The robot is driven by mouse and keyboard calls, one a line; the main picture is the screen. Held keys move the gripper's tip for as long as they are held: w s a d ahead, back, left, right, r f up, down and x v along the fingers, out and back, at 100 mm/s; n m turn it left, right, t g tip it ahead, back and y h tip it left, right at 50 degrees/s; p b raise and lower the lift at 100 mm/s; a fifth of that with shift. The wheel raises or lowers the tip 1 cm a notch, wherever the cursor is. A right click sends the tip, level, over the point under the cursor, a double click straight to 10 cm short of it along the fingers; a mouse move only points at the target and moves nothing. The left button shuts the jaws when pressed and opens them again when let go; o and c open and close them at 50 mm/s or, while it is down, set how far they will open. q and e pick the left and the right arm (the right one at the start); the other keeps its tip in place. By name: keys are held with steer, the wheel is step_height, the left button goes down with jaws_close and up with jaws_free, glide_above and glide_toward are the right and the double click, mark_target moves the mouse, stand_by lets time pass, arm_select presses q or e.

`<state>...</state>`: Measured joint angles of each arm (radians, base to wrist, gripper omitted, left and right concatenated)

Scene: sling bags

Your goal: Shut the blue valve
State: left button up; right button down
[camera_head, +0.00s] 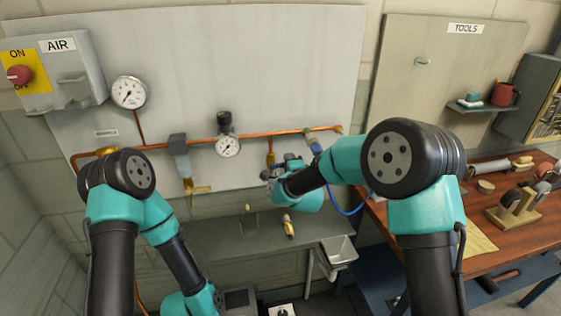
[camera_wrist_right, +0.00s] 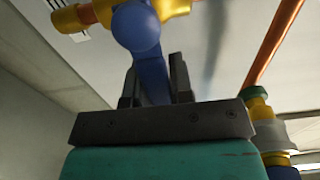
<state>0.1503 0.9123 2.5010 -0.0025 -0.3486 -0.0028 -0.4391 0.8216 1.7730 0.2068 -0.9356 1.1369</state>
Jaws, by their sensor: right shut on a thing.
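In the right wrist view, the blue valve handle (camera_wrist_right: 153,76) runs from a round blue hub (camera_wrist_right: 137,28) down between the two dark fingers of my right gripper (camera_wrist_right: 155,82). The gripper is shut on the handle. The hub sits on a brass valve body (camera_wrist_right: 174,8) at the top of that view. In the head view, my right gripper (camera_head: 268,177) is low on the panel, just below a brass fitting (camera_head: 270,158) on the copper pipe. The handle itself is hidden there. My left arm is folded at the lower left, and its gripper is out of view.
The copper pipe (camera_head: 205,141) carries a gauge (camera_head: 228,146) and a brass tap (camera_head: 197,190). A grey shelf (camera_head: 225,232) stands below, with a yellow-tipped tool (camera_head: 288,226). A blue hose (camera_head: 346,211) hangs to the right, near the wooden workbench (camera_head: 530,225).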

steer(key=shift+f, duration=0.1)
steer(key=c, duration=1)
jaws_free()
steer(key=v, duration=1.7)
steer(key=shift+s, duration=0.2)
